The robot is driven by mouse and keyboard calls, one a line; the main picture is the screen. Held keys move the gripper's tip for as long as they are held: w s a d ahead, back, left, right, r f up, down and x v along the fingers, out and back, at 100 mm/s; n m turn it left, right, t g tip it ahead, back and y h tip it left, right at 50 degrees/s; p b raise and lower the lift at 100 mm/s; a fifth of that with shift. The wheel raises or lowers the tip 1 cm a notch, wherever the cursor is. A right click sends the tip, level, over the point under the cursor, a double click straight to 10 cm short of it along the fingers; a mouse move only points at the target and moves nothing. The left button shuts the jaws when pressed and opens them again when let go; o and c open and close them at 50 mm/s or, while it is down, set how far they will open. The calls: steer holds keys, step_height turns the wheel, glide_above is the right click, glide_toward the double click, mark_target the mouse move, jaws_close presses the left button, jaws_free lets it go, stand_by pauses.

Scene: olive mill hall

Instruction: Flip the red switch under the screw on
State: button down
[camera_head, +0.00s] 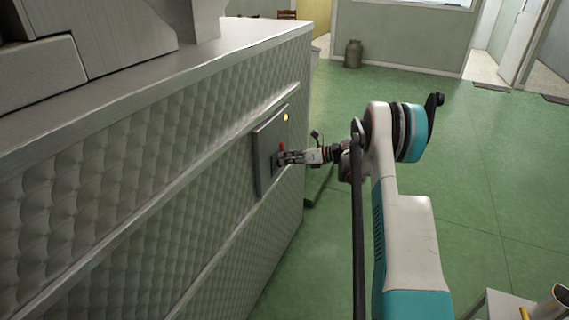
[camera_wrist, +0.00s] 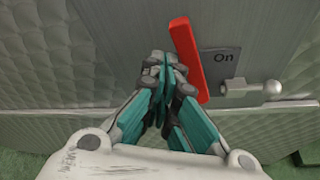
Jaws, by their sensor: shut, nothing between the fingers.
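The red switch (camera_wrist: 187,58) is a long red lever on a grey panel, just right of my gripper's fingertips in the wrist view. It leans, with its top end to the left. A dark plate marked "On" (camera_wrist: 222,58) lies to its right. My gripper (camera_wrist: 164,62) is shut and empty, its fingertips close beside the lever; I cannot tell whether they touch it. In the head view my gripper (camera_head: 281,158) is at the panel (camera_head: 264,165), and a small part of the red switch (camera_head: 282,147) shows above the fingers.
A yellow light (camera_head: 286,117) shows near the panel's top. A metal knob on a rod (camera_wrist: 262,88) sticks out right of the switch. The quilted metal counter (camera_head: 120,215) fills the left. Green floor (camera_head: 490,190) lies open at right; a metal can (camera_head: 353,54) stands far back.

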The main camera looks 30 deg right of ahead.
steer(key=shift+w+d+r, duration=0.4)
steer(key=shift+w+d, duration=0.05)
steer(key=shift+d, duration=0.2)
steer(key=shift+w+d+r, duration=0.1)
stand_by(0.3)
